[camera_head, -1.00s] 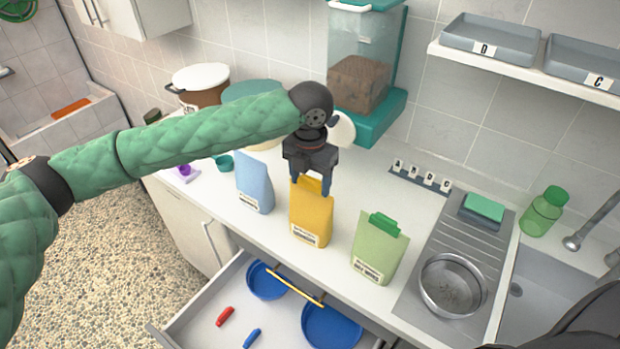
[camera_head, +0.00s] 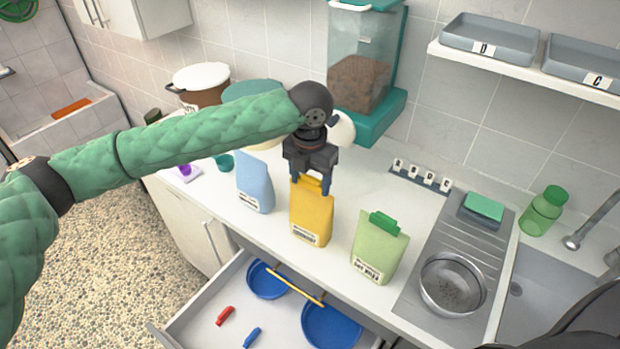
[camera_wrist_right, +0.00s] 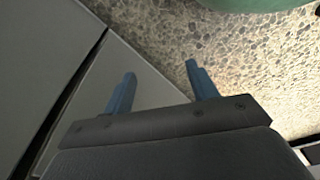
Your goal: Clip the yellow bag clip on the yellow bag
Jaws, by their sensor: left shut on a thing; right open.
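The yellow bag (camera_head: 311,214) stands upright on the counter between a blue bag and a green bag. My left gripper (camera_head: 311,187) points down at the top of the yellow bag, with its fingers on either side of the bag's upper edge. It is shut on the yellow bag clip (camera_head: 312,179), of which only a small yellow part shows between the fingers. I cannot tell how far the clip sits over the bag's edge. My right gripper (camera_wrist_right: 160,88) is open and empty in the right wrist view, above the floor beside cabinet fronts.
The blue bag (camera_head: 254,184) is on the left, and the green bag (camera_head: 378,252) with a green clip (camera_head: 384,223) is on the right. Below, an open drawer (camera_head: 290,322) holds blue bowls, a red clip (camera_head: 225,316) and a blue clip (camera_head: 251,338). A metal bowl (camera_head: 453,286) sits at the right.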

